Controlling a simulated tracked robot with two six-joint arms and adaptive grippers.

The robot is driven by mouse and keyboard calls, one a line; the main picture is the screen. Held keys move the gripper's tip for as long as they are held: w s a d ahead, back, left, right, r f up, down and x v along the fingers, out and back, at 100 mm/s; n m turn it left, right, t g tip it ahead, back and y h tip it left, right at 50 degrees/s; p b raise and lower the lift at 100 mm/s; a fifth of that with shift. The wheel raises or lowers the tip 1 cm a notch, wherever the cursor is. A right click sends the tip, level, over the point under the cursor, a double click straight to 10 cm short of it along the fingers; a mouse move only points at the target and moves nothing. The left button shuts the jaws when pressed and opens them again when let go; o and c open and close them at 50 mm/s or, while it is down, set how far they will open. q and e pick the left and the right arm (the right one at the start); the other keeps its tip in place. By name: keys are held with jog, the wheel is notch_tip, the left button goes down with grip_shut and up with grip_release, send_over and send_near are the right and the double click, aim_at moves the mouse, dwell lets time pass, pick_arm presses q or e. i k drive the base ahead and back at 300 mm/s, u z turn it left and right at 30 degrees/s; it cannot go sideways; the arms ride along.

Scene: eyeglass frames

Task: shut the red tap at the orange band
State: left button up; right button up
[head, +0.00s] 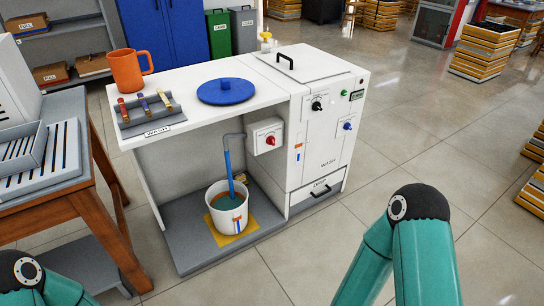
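The red tap (270,141) is a small red knob on a white box (262,131) under the white counter. A grey pipe (236,136) bends down from beside the box. A blue stream (229,165) runs from the pipe into a white bucket (216,222), which holds brownish liquid with blue at the stream. Blue and orange marks (238,222) show on the bucket's front; the liquid's level against them is hard to tell. Both my grippers are out of view; only teal arm links show at the bottom left and bottom right.
The bucket stands on a yellow mat (234,236) on a grey base. The counter (190,82) above holds an orange mug (126,72), a blue lid (227,91) and a rack of markers. A white washing unit (322,140) stands right of the tap. A wooden table (72,187) is at left.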

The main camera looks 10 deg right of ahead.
aim_at(270, 141)
jog(key=z, duration=0.1)
jog(key=k, duration=0.15)
jog(key=u, duration=0.2)
jog(key=i, duration=1.05)
jog(key=z, duration=0.65)
